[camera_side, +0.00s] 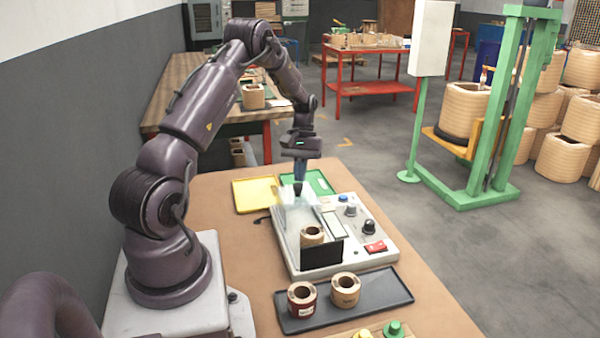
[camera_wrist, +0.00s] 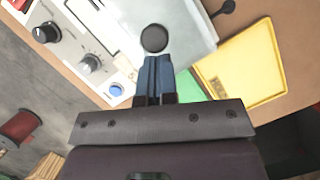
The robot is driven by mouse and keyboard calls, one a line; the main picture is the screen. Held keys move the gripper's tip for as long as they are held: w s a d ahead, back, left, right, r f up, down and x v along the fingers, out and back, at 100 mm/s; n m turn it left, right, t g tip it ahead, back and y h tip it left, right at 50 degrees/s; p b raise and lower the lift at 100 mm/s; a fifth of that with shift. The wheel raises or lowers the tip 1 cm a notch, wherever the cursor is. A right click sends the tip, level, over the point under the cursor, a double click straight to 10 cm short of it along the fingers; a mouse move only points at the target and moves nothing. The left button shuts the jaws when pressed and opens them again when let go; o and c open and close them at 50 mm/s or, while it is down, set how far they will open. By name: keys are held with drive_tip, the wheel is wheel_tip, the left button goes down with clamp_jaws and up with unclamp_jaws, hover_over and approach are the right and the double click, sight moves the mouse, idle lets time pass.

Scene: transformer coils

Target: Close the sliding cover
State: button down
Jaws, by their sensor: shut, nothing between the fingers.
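The tester (camera_side: 375,262) is a pale box on the table with a clear sliding cover (camera_side: 285,226) over its left part; the cover also shows in the wrist view (camera_wrist: 190,28). A round black knob (camera_side: 298,189) stands at the cover's far end; it is just beyond my fingertips in the wrist view (camera_wrist: 154,38). A tan coil (camera_side: 312,236) sits in the tester behind a black front panel (camera_side: 321,253). My gripper (camera_side: 298,178) is shut and empty, pointing down at the knob. I cannot tell whether the fingertips touch it.
A yellow tray (camera_side: 256,206) and a green tray (camera_side: 326,186) lie behind the tester. A dark tray (camera_side: 390,297) with a red coil (camera_side: 302,299) and a tan coil (camera_side: 345,290) lies in front. Dials and buttons stand on the tester's right.

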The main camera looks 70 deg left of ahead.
drive_tip(key=d, duration=1.3)
drive_tip(key=shift+d, duration=0.4)
drive_tip(key=shift+f, duration=0.1)
drive_tip(key=w+a+r, duration=0.3)
drive_tip(key=a+r, duration=0.4)
drive_tip(key=r, duration=0.3)
drive_tip(key=s+d+r+m+t+y, duration=0.1)
drive_tip(key=s+d+r+m, duration=0.3)
drive_tip(key=d, duration=0.4)
drive_tip(key=s+d+r+m+t+y, duration=0.1)
drive_tip(key=s+d+r+m+t, duration=0.3)
drive_tip(key=d, duration=0.4)
drive_tip(key=s+d+r+m+t+y, duration=0.1)
drive_tip(key=s+d+r+m, duration=0.3)
drive_tip(key=d, duration=0.5)
drive_tip(key=shift+s+r+m+t+y, duration=0.3)
drive_tip(key=shift+s+r+t, duration=0.1)
drive_tip(key=shift+r+t, duration=0.3)
